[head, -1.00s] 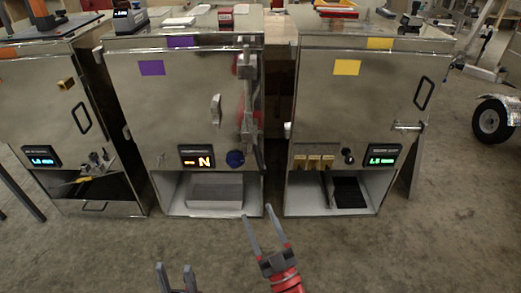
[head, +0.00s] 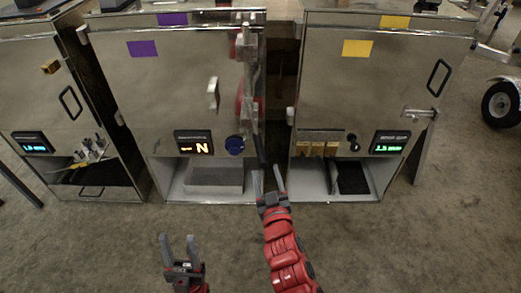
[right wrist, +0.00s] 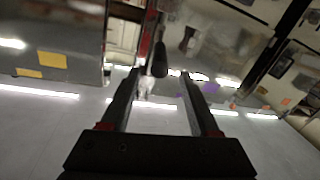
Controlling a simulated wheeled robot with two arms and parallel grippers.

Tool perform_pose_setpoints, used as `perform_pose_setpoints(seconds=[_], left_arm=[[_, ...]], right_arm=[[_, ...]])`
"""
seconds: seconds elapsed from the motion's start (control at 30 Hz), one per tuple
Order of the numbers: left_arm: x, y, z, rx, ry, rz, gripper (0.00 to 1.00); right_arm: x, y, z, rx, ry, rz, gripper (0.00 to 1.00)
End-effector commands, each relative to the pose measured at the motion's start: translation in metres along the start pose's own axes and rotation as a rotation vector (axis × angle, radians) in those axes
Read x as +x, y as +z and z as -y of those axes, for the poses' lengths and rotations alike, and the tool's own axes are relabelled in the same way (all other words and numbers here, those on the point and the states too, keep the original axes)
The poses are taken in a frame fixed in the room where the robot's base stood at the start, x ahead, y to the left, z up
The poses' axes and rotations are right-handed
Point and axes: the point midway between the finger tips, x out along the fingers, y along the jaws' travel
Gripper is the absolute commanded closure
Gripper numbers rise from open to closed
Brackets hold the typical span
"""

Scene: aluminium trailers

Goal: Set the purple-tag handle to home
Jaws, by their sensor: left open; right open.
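The purple-tag cabinet (head: 170,75) is a shiny metal box with two purple tags (head: 142,48) on its front and top edge. A dark lever handle (head: 259,150) hangs at its right edge; the lever's home mark cannot be made out. In the right wrist view a dark handle end (right wrist: 160,60) shows between and beyond the fingertips. My right gripper (head: 269,174) is open and empty, low in front of the gap beside this cabinet. My left gripper (head: 178,243) is open and empty over the floor, further from the cabinet. A display (head: 194,144) reads N.
The yellow-tag cabinet (head: 375,85) stands to the right across a narrow dark gap. Another cabinet (head: 28,90) stands at the left. The floor in front is clear.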

Motion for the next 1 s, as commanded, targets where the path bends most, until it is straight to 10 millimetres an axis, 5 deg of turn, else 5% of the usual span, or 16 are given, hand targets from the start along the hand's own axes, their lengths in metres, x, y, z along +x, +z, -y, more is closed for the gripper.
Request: perform_pose_setpoints(seconds=[0.3,0.5,0.9,1.0], left_arm=[[0.006,-0.001,0.0,0.0,0.0,0.0,0.5],[0.006,-0.001,0.0,0.0,0.0,0.0,0.5],[0.006,-0.001,0.0,0.0,0.0,0.0,0.5],[0.006,-0.001,0.0,0.0,0.0,0.0,0.5]], right_arm=[[0.067,-0.002,-0.001,-0.001,0.003,-0.001,0.38],[0.09,-0.001,-0.001,0.0,0.001,-0.001,0.38],[0.097,0.001,-0.001,0.0,0.001,0.001,0.38],[0.097,0.0,-0.001,0.0,0.001,0.001,0.52]])
